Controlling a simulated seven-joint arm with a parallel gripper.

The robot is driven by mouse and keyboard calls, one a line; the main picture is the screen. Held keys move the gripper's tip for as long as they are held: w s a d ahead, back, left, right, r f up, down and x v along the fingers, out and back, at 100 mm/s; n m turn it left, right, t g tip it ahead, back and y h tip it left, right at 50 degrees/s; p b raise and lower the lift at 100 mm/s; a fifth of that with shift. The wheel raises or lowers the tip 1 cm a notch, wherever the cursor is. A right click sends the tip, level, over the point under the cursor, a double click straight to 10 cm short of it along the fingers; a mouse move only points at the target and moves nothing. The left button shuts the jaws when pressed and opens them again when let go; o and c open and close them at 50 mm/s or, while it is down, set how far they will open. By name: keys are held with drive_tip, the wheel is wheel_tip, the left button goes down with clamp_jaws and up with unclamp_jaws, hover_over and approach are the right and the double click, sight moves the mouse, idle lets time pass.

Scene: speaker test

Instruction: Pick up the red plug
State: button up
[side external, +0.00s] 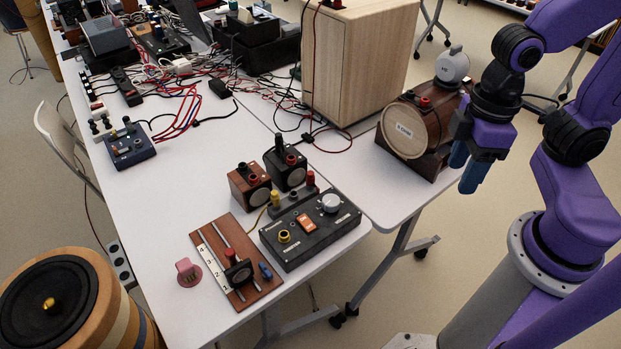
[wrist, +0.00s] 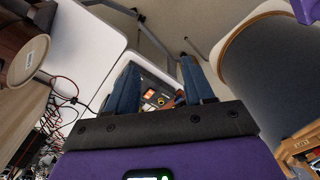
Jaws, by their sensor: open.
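Several small red parts show in the side external view, and I cannot tell for sure which is the red plug. A red cylindrical piece (side external: 310,179) stands upright at the back of the black control box (side external: 322,237). A pinkish-red piece (side external: 187,271) stands on the table left of the slider board. My gripper (side external: 465,170) is open and empty, its blue fingers pointing down beside the wooden barrel, well right of and above these parts. In the wrist view the open fingers (wrist: 160,63) frame part of the control box (wrist: 152,95); no red plug can be made out there.
The wooden barrel (side external: 408,130) in its cradle is close left of my gripper. A tall wooden cabinet (side external: 348,65) stands behind. Two small speaker boxes (side external: 249,186) and the slider board (side external: 237,262) are near the control box. Cables tangle farther back; the left-middle table (side external: 185,195) is clear.

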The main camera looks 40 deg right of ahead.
drive_tip(key=w+a+f+m+y, duration=0.1)
drive_tip(key=w+a+m, duration=0.3)
drive_tip(key=w+m, duration=0.5)
drive_tip(key=m+t+y, duration=0.1)
drive_tip(key=m, duration=2.3)
hover_over(311, 173)
drive_tip(key=s+d, duration=0.1)
drive_tip(key=d, duration=0.3)
drive_tip(key=s+d+x, duration=0.1)
drive_tip(key=x, duration=1.8)
drive_tip(key=shift+w+a, duration=0.2)
drive_tip(key=shift+w, duration=0.05)
drive_tip(key=shift+y, duration=0.3)
drive_tip(key=shift+s+d+x, duration=0.1)
drive_tip(key=shift+d+x, duration=0.1)
drive_tip(key=shift+x, duration=1.15)
drive_tip(key=shift+s+d+x, duration=0.15)
drive_tip(key=shift+x, duration=1.2)
drive_tip(key=shift+f, duration=0.1)
clamp_jaws()
